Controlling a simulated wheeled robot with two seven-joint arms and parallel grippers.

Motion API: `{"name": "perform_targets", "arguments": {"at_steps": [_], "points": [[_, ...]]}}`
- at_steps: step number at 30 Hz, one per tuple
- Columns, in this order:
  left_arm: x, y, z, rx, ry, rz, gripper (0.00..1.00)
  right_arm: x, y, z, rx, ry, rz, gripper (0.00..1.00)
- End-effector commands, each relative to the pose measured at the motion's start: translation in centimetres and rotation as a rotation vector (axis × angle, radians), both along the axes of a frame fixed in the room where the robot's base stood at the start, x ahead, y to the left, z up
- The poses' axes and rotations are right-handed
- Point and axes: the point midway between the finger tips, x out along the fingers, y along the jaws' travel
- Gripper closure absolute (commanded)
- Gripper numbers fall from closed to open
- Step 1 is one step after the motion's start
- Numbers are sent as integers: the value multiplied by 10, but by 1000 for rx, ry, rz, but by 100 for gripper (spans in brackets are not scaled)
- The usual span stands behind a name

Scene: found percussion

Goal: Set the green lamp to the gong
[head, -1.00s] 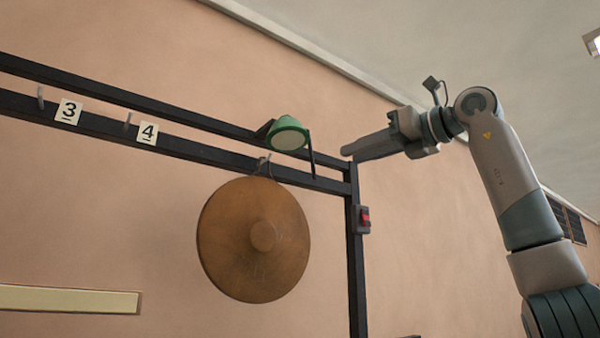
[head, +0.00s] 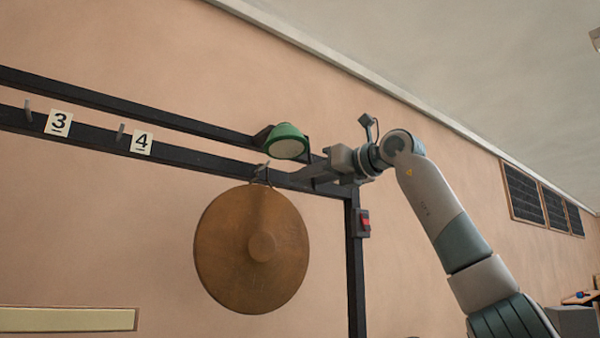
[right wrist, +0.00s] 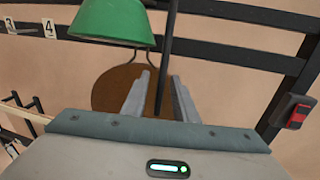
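The green lamp (head: 286,142) is fixed at the upper rail, above the round bronze gong (head: 252,248) that hangs from the lower rail. A thin dark rod (right wrist: 166,50) comes down at the lamp's right side. In the head view my gripper hides most of it. My right gripper (head: 310,178) is at the rail just right of the lamp, pointing left. In the right wrist view the lamp (right wrist: 112,22) is close at the upper left, and the two fingers (right wrist: 162,82) stand apart with the rod between them. My left gripper is out of view.
The black rail frame (head: 200,155) has hooks and number cards 3 (head: 59,123) and 4 (head: 141,143). A grey box with a red switch (head: 363,223) sits on the right post, below my right gripper. A pale bar (head: 65,319) is at the lower left.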

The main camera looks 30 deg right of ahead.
Motion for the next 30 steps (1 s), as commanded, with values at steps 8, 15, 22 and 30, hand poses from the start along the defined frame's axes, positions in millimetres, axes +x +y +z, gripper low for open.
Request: {"name": "perform_targets", "arguments": {"at_steps": [8,15,22,30], "points": [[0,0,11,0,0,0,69,20,5,1,0,0,-1,74],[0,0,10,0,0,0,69,22,6,0,0,0,0,74],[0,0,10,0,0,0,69,21,6,0,0,0,0,100],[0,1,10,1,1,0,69,21,6,0,0,-1,0,100]]}}
